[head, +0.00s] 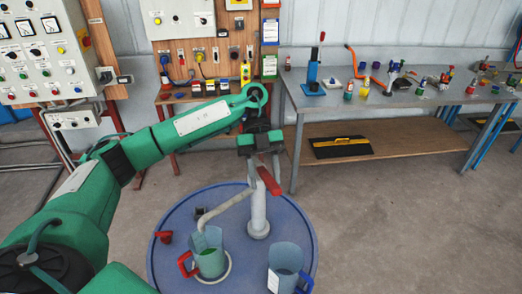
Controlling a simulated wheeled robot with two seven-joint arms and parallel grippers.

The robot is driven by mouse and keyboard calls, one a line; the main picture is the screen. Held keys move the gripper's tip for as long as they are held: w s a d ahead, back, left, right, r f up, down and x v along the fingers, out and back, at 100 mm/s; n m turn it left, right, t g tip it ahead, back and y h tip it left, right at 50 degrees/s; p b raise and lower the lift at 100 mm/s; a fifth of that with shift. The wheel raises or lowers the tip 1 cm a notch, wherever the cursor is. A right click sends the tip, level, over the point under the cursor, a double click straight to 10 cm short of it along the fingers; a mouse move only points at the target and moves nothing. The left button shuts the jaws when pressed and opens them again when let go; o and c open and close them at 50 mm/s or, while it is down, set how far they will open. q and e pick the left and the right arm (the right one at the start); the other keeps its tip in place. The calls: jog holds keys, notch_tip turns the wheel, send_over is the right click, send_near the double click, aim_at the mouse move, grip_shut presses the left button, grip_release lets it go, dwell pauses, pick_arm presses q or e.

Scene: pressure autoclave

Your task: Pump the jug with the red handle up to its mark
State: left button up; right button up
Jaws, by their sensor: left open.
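The jug with the red handle (209,262) stands upright on a pale round pad on the blue round top (170,262). Green shows inside its lower part; I cannot make out the mark. A grey hand pump (258,212) rises behind it to the right, its spout (226,205) bent down over this jug. The pump's red lever (268,180) slopes down to the right near the pump's top. My left gripper (259,150) is open above the lever, pointing down; whether it touches the lever I cannot tell. My right gripper is out of view.
A second jug with a blue handle (285,268) and a white label stands at the right front of the blue top. A workbench (330,104) with bottles and tools stands behind.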

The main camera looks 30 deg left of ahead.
pick_arm(q)
jog(key=b+v, duration=0.2)
jog(key=v, duration=1)
jog(key=shift+w+r, duration=0.2)
jog(key=shift+r, duration=0.05)
jog(key=shift+a, duration=0.2)
jog(key=shift+d, duration=0.1)
jog(key=t+y+b, duration=0.2)
jog(key=t+y, duration=0.1)
send_near(269, 178)
jog(key=p+x, duration=0.4)
jog(key=x, duration=0.7)
jog(key=shift+s+d+f+p, duration=0.1)
jog(key=shift+f+p, duration=0.15)
jog(key=shift+p, duration=0.05)
jog(key=shift+s+d+f+t, duration=0.1)
jog(key=shift+f+t, duration=0.05)
jog(key=shift+f, duration=0.2)
jog(key=shift+s+d+f+t, duration=0.1)
jog(key=shift+f+t, duration=0.05)
jog(key=shift+f, duration=0.2)
grip_shut()
